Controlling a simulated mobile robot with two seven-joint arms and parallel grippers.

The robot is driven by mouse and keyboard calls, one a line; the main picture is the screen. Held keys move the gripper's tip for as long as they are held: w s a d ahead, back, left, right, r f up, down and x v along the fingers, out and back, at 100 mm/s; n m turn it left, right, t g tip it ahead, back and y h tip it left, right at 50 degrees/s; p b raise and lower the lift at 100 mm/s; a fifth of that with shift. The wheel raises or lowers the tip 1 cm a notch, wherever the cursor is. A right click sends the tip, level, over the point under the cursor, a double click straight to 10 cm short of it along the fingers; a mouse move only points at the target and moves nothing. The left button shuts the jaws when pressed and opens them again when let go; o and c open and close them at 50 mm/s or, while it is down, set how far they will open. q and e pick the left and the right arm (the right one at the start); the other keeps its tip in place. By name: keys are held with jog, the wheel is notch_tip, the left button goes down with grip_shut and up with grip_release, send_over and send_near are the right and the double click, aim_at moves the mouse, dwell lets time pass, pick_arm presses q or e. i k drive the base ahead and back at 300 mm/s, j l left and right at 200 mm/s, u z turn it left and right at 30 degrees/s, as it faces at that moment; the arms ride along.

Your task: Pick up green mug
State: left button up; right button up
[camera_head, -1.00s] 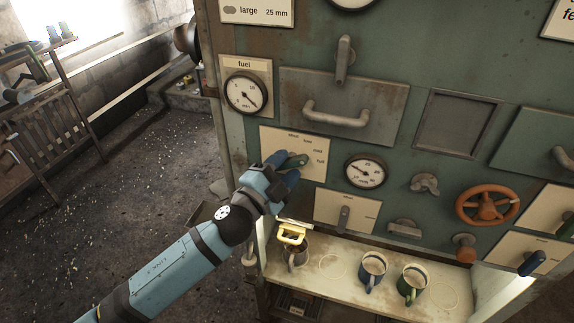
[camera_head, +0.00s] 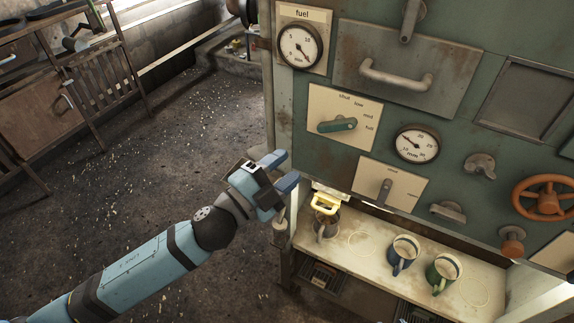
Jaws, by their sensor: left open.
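The green mug (camera_head: 442,273) stands upright on the pale shelf (camera_head: 375,268) at the lower right, with its handle toward the front and something light inside it. My left gripper (camera_head: 284,173) is open and empty, to the left of the machine and up and left of the shelf. It is well apart from the green mug. A blue mug (camera_head: 403,252) stands just left of the green one. My right gripper does not show.
A dark mug (camera_head: 326,226) with a yellow object (camera_head: 325,203) above it stands at the shelf's left end. Pale rings mark the shelf. A green lever (camera_head: 337,125), a grey lever (camera_head: 385,192) and an orange handwheel (camera_head: 543,198) stick out from the panel above.

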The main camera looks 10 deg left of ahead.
aim_at(446, 268)
jog(key=z, duration=1.25)
